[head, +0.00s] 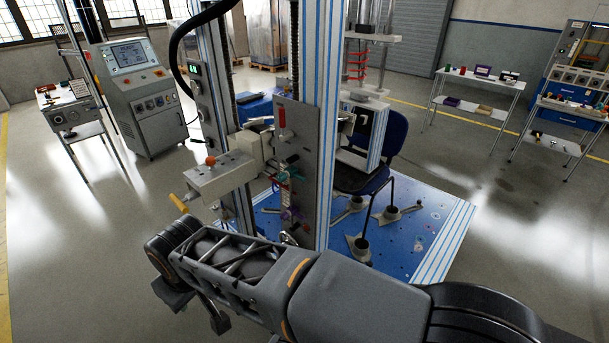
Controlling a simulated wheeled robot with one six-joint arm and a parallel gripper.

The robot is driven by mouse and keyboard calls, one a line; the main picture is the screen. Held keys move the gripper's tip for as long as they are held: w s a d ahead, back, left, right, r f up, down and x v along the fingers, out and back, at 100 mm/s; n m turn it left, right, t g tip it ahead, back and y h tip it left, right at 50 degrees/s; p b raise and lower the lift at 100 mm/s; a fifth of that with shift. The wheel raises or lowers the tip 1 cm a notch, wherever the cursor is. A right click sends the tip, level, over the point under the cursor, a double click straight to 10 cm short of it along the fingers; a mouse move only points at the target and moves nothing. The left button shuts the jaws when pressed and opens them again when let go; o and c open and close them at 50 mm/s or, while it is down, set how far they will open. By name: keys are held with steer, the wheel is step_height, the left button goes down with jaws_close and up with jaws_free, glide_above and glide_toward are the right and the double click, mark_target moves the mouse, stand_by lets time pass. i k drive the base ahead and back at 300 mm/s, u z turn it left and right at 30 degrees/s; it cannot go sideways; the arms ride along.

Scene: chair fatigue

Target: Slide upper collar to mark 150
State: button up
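The test rig stands in the middle of the head view, with tall aluminium posts (326,130). A grey panel (295,185) on it carries a red lever (282,122) and small coloured fittings. A grey bracket block (222,178) with an orange knob (210,160) and a yellow handle (178,203) juts out left. I cannot tell which part is the upper collar, and no mark 150 is readable. My arm crosses the foreground from lower right to left. Dark parts of my gripper (215,315) hang below its left end, apart from the rig; its fingers are not clear.
The rig stands on a blue base plate (412,235) with a dark blue chair (388,145) on it. A control cabinet (140,95) and cart (75,110) stand left. Shelf tables (478,85) stand right. The floor at far left and right is clear.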

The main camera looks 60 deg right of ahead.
mark_target(293, 173)
steer(key=z, duration=3)
steer(key=k, duration=0.6)
steer(key=u, duration=1.3)
steer(key=i, duration=0.45)
steer(key=z, duration=0.05)
